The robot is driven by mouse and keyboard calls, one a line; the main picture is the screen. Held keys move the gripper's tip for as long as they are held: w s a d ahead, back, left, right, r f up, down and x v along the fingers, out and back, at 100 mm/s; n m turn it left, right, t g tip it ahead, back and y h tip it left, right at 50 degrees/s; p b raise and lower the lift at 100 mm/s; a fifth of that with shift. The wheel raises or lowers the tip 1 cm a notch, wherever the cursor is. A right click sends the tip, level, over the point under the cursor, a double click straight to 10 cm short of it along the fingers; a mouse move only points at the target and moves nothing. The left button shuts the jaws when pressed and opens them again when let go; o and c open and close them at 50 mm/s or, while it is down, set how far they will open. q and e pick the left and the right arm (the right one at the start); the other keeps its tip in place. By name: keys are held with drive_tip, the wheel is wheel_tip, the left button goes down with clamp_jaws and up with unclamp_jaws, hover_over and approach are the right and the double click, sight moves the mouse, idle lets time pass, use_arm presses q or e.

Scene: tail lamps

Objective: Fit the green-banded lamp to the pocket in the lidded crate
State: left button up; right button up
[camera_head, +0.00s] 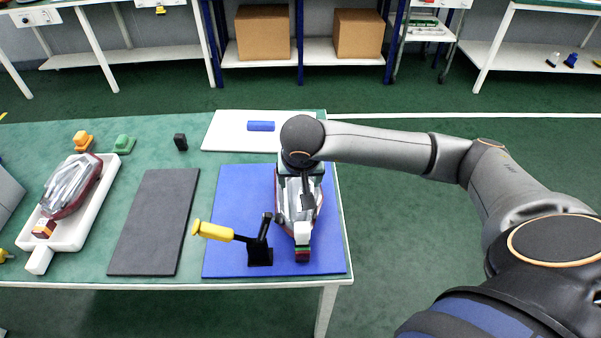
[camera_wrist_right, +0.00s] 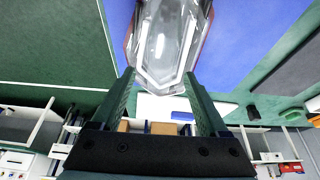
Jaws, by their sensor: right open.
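The green-banded lamp (camera_head: 302,250), clear and dark red with a white, green and red end, lies on the blue mat (camera_head: 225,190). My right gripper (camera_head: 298,190) is above its far part and hides some of it. In the right wrist view the lamp (camera_wrist_right: 163,45) shows its clear face, with its tapered end at the open fingertips (camera_wrist_right: 160,80). I cannot tell whether the fingers touch it. No lidded crate can be made out for certain; a grey box (camera_head: 8,205) is cut off at the left edge. My left gripper is not in view.
A black clamp with a yellow handle (camera_head: 218,232) stands left of the lamp. A second lamp (camera_head: 72,188) lies in a white tray (camera_head: 105,175). The dark grey mat (camera_head: 155,220) is bare. A blue cylinder (camera_head: 261,126) lies on a white board (camera_head: 225,130) behind.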

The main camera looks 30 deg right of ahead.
drive_tip(key=shift+w+d+f, duration=0.1)
drive_tip(key=shift+f, duration=0.3)
clamp_jaws()
idle(0.4)
idle(0.8)
drive_tip(key=shift+r, duration=0.1)
